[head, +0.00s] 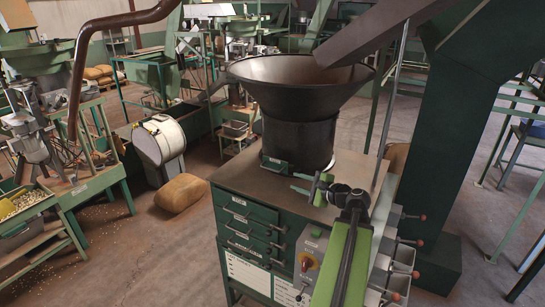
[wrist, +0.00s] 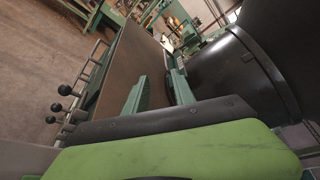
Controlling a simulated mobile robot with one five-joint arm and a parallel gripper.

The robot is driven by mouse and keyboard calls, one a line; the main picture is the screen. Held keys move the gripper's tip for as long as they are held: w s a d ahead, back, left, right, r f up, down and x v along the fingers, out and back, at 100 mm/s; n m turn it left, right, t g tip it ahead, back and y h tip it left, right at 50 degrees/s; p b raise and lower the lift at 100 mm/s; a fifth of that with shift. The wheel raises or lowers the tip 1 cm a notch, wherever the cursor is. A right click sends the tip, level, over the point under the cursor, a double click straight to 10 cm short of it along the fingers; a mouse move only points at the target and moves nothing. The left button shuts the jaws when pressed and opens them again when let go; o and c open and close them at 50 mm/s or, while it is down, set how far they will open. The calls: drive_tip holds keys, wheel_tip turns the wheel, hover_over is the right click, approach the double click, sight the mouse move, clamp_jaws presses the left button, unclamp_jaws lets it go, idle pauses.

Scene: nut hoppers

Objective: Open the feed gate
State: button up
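The feed gate appears to be the small green fitting (head: 275,163) low on the front of the black hopper (head: 300,95), where its neck meets the cabinet top. My gripper (head: 301,183) is just right of and nearer than this fitting, over the cabinet top, with its fingers pointing left. In the wrist view my gripper (wrist: 156,76) shows two green fingers apart with only tabletop between them. The hopper's dark neck (wrist: 225,75) stands close to the right finger. Whether the right finger touches the fitting cannot be told.
The hopper stands on a green cabinet (head: 245,225) with drawers and a red switch. Levers with dark red knobs (head: 421,217) stick out on its right. A grey chute (head: 365,35) hangs over the hopper. A sack (head: 182,193) lies on the floor at left.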

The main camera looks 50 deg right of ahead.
sight(273, 170)
drive_tip(key=b+x, duration=0.1)
drive_tip(key=x, duration=0.4)
drive_tip(key=d+b+x, duration=0.1)
drive_tip(key=x, duration=0.5)
drive_tip(key=b+x, duration=0.2)
drive_tip(key=x, duration=0.3)
drive_tip(key=shift+w+d+r, duration=0.2)
drive_tip(key=shift+w, duration=0.15)
drive_tip(key=shift+c, duration=0.3)
clamp_jaws()
idle(0.4)
